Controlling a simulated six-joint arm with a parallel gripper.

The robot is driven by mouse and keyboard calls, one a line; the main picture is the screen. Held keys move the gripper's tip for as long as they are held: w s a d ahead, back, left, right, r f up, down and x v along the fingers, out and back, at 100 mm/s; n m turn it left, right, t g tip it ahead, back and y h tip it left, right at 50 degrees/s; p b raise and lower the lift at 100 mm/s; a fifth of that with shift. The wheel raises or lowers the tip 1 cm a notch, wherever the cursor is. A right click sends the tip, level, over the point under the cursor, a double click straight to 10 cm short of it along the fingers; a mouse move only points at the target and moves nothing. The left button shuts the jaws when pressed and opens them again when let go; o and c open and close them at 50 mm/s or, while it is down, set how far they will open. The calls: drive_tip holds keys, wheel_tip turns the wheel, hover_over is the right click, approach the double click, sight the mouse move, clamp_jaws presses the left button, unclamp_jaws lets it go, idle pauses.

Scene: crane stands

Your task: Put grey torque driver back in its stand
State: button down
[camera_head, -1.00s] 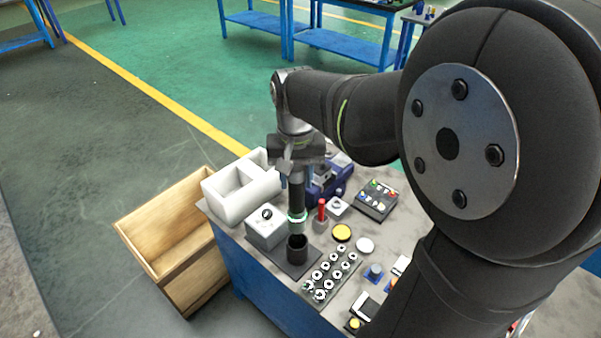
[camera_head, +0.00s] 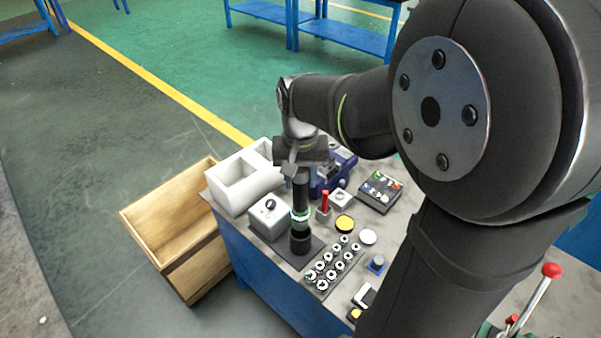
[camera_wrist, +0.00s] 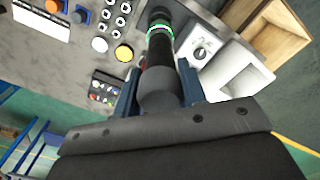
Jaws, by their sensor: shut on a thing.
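The torque driver (camera_head: 301,195) is a dark grey upright cylinder with a bright green and white ring near its lower end. My gripper (camera_head: 301,170) is shut on its upper part. In the wrist view the driver (camera_wrist: 160,50) runs away from between my blue fingers (camera_wrist: 158,90). The stand is a dark square plate (camera_head: 312,250) with a black round cup (camera_head: 300,243), at the near left of the bench. The driver's lower end meets the cup's mouth, which it covers. How deep it sits inside cannot be told.
A grey box with a knob (camera_head: 268,217) stands close left of the stand, and a red-handled tool (camera_head: 325,202) close right. A rack of several sockets (camera_head: 332,266) is in front right. A white bin (camera_head: 240,185) and wooden crate (camera_head: 178,255) lie left.

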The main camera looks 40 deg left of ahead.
sight(301, 195)
drive_tip(key=shift+f, duration=3.1)
drive_tip(key=c, duration=0.8)
unclamp_jaws()
drive_tip(key=shift+r, duration=2.5)
wheel_tip(301, 195, up, 18)
drive_tip(key=shift+f, duration=0.25)
drive_tip(key=shift+f, duration=0.15)
wheel_tip(301, 195, down, 18)
drive_tip(key=shift+f, duration=0.15)
